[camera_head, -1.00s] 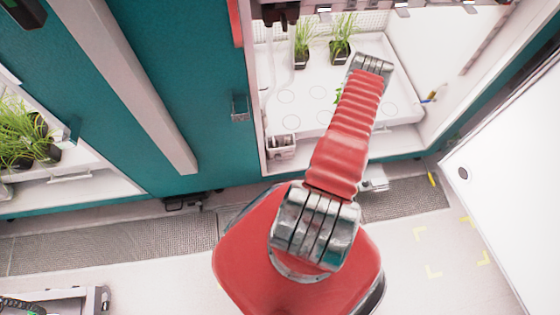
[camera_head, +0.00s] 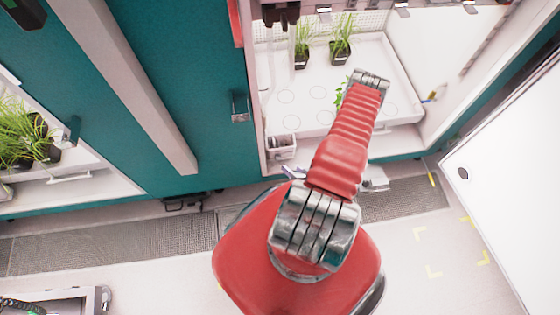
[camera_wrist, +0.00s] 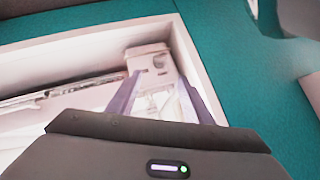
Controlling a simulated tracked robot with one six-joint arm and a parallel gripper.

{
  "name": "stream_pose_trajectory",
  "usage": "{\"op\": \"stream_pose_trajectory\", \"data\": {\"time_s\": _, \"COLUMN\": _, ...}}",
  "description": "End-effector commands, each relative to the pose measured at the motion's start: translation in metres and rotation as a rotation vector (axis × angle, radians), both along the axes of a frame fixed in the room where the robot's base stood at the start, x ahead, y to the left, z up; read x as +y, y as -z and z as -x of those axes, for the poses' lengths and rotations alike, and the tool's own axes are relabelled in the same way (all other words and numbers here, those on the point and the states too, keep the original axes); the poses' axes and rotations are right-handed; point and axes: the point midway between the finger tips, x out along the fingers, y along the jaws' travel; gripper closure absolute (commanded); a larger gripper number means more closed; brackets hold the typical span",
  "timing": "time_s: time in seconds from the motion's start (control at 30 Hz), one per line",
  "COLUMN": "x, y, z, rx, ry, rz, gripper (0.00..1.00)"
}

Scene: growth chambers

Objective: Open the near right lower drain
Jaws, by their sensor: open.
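I cannot single out the drain with certainty. A small white box with dark openings (camera_head: 281,146) sits at the front left corner of the open right chamber. In the wrist view a pale fitting with small dark holes (camera_wrist: 150,60) stands inside a white frame corner and looks like the same box. In the head view a finger (camera_head: 293,172) shows just below the box, left of my red arm. Contact cannot be told.
A white tray (camera_head: 385,110) with round holes and two potted grass plants (camera_head: 341,45) fills the chamber. A small yellow and blue part (camera_head: 430,97) is at its right wall. A white door (camera_head: 510,190) stands open at right. Teal panels (camera_head: 205,90) flank the left side.

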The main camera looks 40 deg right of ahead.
Motion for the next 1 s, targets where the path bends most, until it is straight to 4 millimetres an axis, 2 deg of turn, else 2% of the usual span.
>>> {"op": "stream_pose_trajectory", "data": {"time_s": 0.27, "x": -0.002, "y": 0.014, "z": -0.015, "rx": 0.001, "ry": -0.004, "rz": 0.000, "gripper": 0.54}}
{"op": "stream_pose_trajectory", "data": {"time_s": 1.0, "x": -0.019, "y": 0.077, "z": -0.087, "rx": 0.000, "ry": -0.002, "rz": 0.000, "gripper": 0.54}}
